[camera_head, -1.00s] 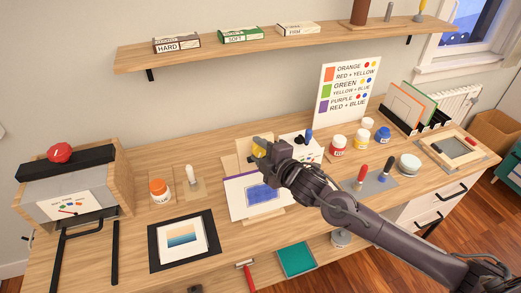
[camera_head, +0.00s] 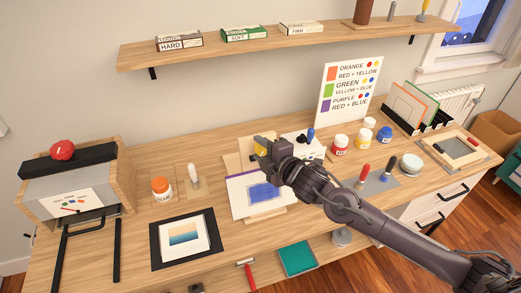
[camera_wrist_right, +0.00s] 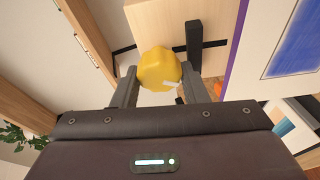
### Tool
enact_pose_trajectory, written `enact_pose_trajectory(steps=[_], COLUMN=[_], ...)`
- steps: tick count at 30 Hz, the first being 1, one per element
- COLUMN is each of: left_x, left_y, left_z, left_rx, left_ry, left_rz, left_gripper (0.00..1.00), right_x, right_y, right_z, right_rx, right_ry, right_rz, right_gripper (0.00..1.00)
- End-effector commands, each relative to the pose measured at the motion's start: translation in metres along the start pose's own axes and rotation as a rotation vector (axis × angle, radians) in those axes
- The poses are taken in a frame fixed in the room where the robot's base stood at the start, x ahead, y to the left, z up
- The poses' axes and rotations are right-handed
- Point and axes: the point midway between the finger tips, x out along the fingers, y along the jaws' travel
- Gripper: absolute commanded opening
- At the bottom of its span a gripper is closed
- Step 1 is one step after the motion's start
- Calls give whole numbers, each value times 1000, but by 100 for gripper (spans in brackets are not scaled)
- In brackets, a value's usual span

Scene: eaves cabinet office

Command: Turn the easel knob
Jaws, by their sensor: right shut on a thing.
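The easel (camera_head: 234,164) stands on the desk, with a sheet bearing a blue block print (camera_head: 262,191) on it. The yellow easel knob (camera_wrist_right: 160,69) is a faceted knob at the easel's upper part. In the head view only a small part of the knob (camera_head: 259,150) shows beside my gripper. My right gripper (camera_head: 262,147) is at the knob, its arm reaching in from the right. In the right wrist view the knob sits between its two fingers (camera_wrist_right: 157,78), and the gripper is shut on it. My left gripper is not in view.
Paint jars (camera_head: 339,144) stand to the right of the easel, under a colour chart (camera_head: 345,92). Brayers or tools with red and blue handles (camera_head: 364,171) lie nearby. A framed print (camera_head: 184,238) and an orange-capped jar (camera_head: 161,188) are to the left. A shelf (camera_head: 240,47) hangs above.

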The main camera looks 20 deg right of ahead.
Motion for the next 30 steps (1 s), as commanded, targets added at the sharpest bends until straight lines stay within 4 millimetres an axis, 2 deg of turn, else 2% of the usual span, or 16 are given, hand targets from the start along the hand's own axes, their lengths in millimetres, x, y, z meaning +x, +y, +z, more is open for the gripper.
enact_pose_trajectory(steps=[1,11,12,17,30], left_x=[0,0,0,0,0], left_y=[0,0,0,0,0], left_z=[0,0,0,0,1], left_rx=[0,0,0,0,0], left_ry=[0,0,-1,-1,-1], left_rz=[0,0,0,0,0], left_gripper=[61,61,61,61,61], right_x=[0,0,0,0,0], right_y=[-1,-1,-1,-2,-3], right_z=[6,6,6,7,4], right_rx=[-2,-2,-2,-3,-2], right_ry=[-15,-16,-16,-17,-9], right_rz=[-4,-4,-4,-7,-7], right_gripper=[17,17,42,61,61])
